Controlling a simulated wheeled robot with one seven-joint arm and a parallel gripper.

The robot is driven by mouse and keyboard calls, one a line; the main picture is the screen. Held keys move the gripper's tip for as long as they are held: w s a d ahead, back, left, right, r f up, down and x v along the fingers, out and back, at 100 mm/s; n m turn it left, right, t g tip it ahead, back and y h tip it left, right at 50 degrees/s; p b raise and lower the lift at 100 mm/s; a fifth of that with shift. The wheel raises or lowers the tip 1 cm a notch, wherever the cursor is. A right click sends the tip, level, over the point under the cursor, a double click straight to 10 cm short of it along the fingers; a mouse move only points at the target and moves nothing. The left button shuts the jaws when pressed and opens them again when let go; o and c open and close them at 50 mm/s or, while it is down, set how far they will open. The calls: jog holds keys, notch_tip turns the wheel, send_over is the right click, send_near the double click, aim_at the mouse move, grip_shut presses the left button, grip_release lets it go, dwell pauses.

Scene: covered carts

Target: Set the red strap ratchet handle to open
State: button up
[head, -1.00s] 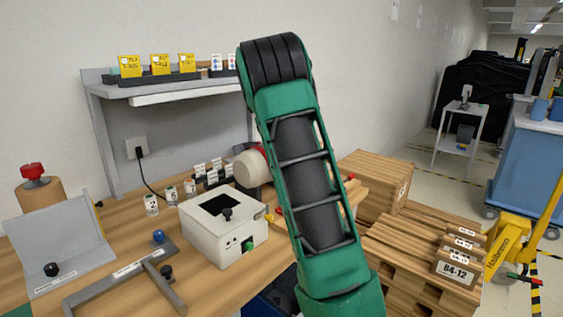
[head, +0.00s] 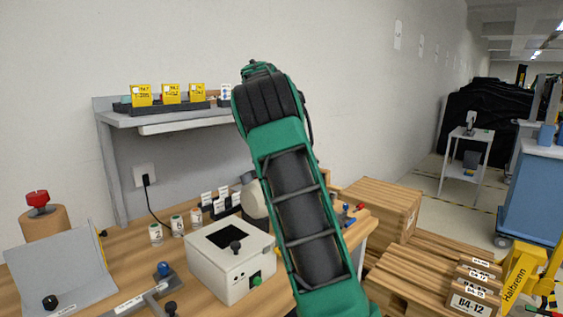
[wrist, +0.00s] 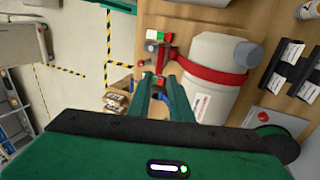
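In the wrist view a red strap (wrist: 210,76) runs around a white canister (wrist: 208,85) lying on the wooden bench. At its left end, near the bench edge, it meets a small red fitting (wrist: 165,52), apparently the ratchet; its handle position is too small to tell. In the head view my arm hides the gripper and strap, and only the canister's pale end (head: 255,199) shows.
Small red, white and green blocks (wrist: 157,35) sit beside the fitting. Black card holders (wrist: 285,68) stand right of the canister. In the head view a white box (head: 230,262) is left of my arm, and wooden crates (head: 380,208) stand to the right.

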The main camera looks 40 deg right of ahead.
jog(key=shift+s+d, duration=0.1)
grip_shut()
jog(key=s+d+t, duration=0.5)
jog(key=s+d, duration=0.2)
jog(key=s, duration=0.6)
jog(key=s+a+t, duration=0.2)
jog(key=a+t, duration=0.1)
jog(key=a, duration=0.3)
jog(key=w+a+f, duration=0.1)
jog(key=w+f, duration=0.7)
jog(key=shift+f+y, duration=0.25)
jog(key=shift+y, duration=0.15)
jog(key=shift+a, duration=0.1)
